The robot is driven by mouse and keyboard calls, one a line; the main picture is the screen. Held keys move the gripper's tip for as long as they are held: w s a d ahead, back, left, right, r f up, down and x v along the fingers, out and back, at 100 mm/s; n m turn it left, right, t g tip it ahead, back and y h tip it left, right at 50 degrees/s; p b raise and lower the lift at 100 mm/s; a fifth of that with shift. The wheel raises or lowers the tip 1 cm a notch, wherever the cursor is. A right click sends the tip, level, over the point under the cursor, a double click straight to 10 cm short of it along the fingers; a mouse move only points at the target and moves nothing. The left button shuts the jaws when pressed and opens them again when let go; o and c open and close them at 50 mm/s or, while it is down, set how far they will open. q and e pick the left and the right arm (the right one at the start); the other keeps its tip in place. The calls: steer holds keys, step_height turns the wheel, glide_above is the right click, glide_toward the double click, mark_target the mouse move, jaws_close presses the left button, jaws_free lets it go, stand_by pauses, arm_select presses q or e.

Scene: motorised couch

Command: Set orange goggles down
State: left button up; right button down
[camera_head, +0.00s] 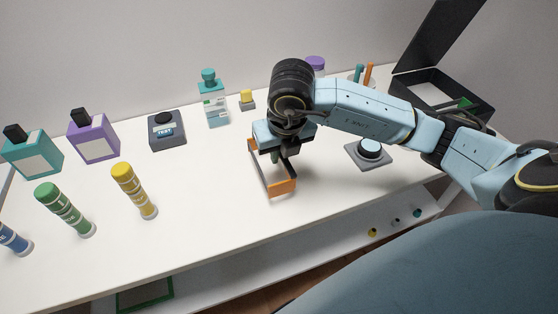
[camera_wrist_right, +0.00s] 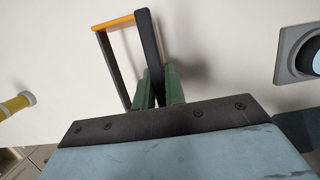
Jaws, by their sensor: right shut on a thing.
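The orange goggles (camera_head: 281,187) have an orange front piece and dark side arms. They show near the middle of the white table in the head view, and in the right wrist view (camera_wrist_right: 118,24). My right gripper (camera_head: 277,155) is above the table and shut on a dark arm of the goggles. In the right wrist view its green fingertips (camera_wrist_right: 158,88) close around that dark arm. I cannot tell whether the goggles touch the table. My left gripper is not in view.
A yellow tube (camera_head: 134,191) and a green tube (camera_head: 65,210) stand to the left. A grey pad with a round button (camera_head: 370,152) lies to the right. An open black case (camera_head: 435,95) is at the far right. The table's front middle is clear.

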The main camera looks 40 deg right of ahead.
step_height(320, 180, down, 3)
steer(key=shift+r, duration=0.2)
arm_select(q)
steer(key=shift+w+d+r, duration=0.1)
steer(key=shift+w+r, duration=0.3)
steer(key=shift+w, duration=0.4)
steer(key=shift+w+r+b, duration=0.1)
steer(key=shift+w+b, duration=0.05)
steer(key=shift+b, duration=0.15)
arm_select(e)
steer(key=shift+f, duration=0.15)
steer(key=c, duration=1.5)
jaws_free()
steer(key=shift+o, duration=0.2)
